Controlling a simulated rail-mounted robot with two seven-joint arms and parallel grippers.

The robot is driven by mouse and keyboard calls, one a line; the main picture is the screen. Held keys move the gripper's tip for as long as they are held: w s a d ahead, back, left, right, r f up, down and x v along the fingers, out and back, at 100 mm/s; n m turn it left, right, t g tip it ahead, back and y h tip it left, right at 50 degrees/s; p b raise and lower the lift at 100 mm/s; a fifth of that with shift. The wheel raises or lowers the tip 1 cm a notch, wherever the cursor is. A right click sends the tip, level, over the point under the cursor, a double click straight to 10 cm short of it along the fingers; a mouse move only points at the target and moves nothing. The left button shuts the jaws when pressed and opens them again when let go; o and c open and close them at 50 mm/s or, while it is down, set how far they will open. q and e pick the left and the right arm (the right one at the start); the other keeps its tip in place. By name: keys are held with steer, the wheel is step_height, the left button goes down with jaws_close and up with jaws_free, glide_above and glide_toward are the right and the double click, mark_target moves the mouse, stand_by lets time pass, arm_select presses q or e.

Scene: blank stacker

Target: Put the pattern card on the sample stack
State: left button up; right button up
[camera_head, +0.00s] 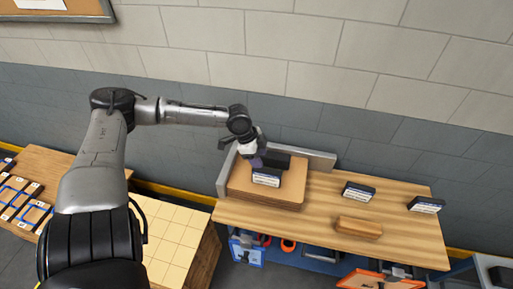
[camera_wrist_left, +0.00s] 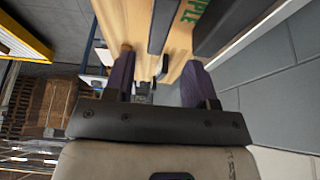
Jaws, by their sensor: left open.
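A stack of flat brown boards (camera_head: 250,188) lies at the left end of the wooden bench, against a grey corner fence. My left gripper (camera_head: 262,160) is over this stack, its fingers open in the left wrist view (camera_wrist_left: 161,82). A dark block with a white label (camera_head: 266,178) shows on the stack, just below the gripper. I see no clear gap between them in the head view. Green letters ending in "PLE" (camera_wrist_left: 192,12) show on wood in the left wrist view. I cannot tell which piece is the pattern card. My right gripper is not in view.
Two more dark labelled blocks (camera_head: 359,191) (camera_head: 426,204) stand on the bench to the right, with a small wooden block (camera_head: 358,228) in front. The grey fence (camera_head: 310,157) borders the stack. A pale gridded surface (camera_head: 170,235) and a table of framed cards (camera_head: 20,195) lie left.

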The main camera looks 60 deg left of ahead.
arm_select(q)
steer(key=shift+p+v, duration=0.6)
steer(key=shift+v, duration=0.25)
steer(key=shift+s, duration=0.15)
steer(key=s+d+f+g, duration=0.2)
steer(key=s+d+f, duration=1)
steer(key=d+f, duration=0.15)
steer(key=s+d+r+n+t+y, duration=0.1)
steer(key=s+d+n, duration=0.1)
steer(key=d, duration=0.6)
steer(key=s+d+r+n+t+y, duration=0.1)
steer(key=s+d+r+n, duration=0.1)
steer(key=d, duration=0.6)
steer(key=shift+s+r+n+y, duration=0.15)
steer(key=shift+s+n+y, duration=0.15)
steer(key=shift+s+n, duration=0.45)
steer(key=shift+w, duration=0.15)
step_height(320, 180, up, 14)
steer(key=p, duration=1.3)
steer(key=shift+f+p, duration=0.25)
steer(key=shift+p, duration=0.05)
